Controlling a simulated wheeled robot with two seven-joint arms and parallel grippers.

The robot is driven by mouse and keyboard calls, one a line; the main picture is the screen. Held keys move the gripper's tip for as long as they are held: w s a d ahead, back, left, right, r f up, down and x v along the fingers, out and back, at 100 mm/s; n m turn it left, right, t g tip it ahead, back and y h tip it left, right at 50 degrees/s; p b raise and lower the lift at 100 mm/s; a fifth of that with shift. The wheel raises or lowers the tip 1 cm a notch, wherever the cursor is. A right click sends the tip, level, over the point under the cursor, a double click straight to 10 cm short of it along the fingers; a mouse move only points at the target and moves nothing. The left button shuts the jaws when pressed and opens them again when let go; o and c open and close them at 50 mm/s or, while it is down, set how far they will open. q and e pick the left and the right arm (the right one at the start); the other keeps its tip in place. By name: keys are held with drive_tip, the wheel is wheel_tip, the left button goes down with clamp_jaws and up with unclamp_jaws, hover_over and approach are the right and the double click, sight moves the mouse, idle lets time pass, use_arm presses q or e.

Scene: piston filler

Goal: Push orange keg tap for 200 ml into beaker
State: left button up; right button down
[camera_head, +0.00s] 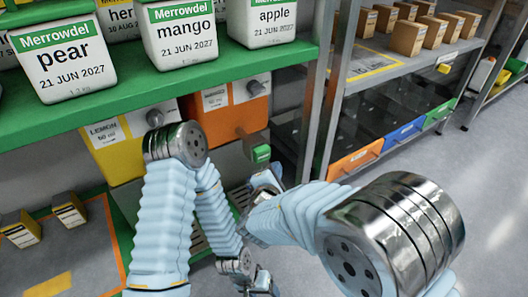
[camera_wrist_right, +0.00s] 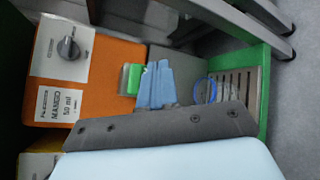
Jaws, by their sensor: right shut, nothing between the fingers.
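The orange keg (camera_head: 228,112) stands under the green shelf, and its front with a grey knob and a "50 ml" label shows in the right wrist view (camera_wrist_right: 100,75). Its green tap (camera_head: 262,153) sticks out at the front and also shows in the right wrist view (camera_wrist_right: 131,79). My right gripper (camera_head: 264,181) is shut and empty, its blue fingers (camera_wrist_right: 157,84) close beside the tap; contact is unclear. A clear beaker with a blue rim (camera_wrist_right: 205,91) stands beyond the fingers, partly hidden by my gripper body. My left gripper (camera_head: 262,284) is low in the head view, its fingers unclear.
A yellow lemon keg (camera_head: 116,158) stands left of the orange one. White tubs (camera_head: 68,62) line the green shelf above. A rack with coloured bins (camera_head: 403,133) stands right; the floor there is free.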

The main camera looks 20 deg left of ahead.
sight(269, 155)
drive_tip(key=shift+w+a, duration=0.75)
drive_tip(key=shift+a, duration=0.15)
drive_tip(key=shift+a+f, duration=0.1)
idle(1.4)
drive_tip(key=shift+w+a+b, duration=0.25)
drive_tip(key=shift+b, duration=0.2)
drive_tip(key=shift+w+a, duration=0.4)
drive_tip(key=shift+a, duration=0.15)
idle(0.8)
drive_tip(key=shift+s+d, duration=0.1)
drive_tip(key=shift+d, duration=0.05)
drive_tip(key=shift+s+d+b, duration=0.6)
drive_tip(key=shift+d+b, duration=0.05)
drive_tip(key=shift+d, duration=0.1)
